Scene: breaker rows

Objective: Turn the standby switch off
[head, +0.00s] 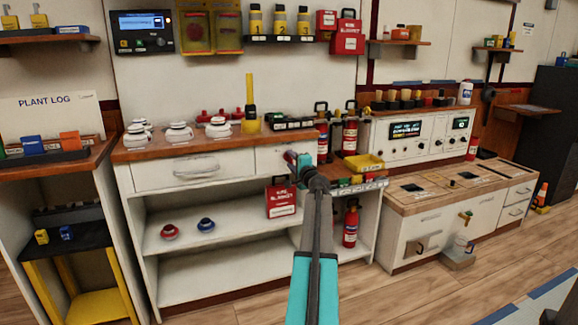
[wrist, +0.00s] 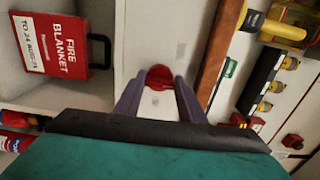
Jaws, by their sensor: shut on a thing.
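My gripper (head: 298,160) is in front of the white cabinet, near the right end of its drawers. In the wrist view my gripper (wrist: 158,90) is closed around a small round red piece (wrist: 160,77), which sits between the fingertips in front of a white panel. The head view does not show this piece clearly. I cannot tell which switch is the standby one. A blue block (head: 33,145) with small white lettering stands on the left counter, too blurred to read surely. A row of dark switches (head: 290,123) lies on the middle counter.
Fire extinguishers (head: 350,130) and a yellow tray (head: 363,163) are close on the right. The wooden counter edge (wrist: 222,50) is beside the fingers.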

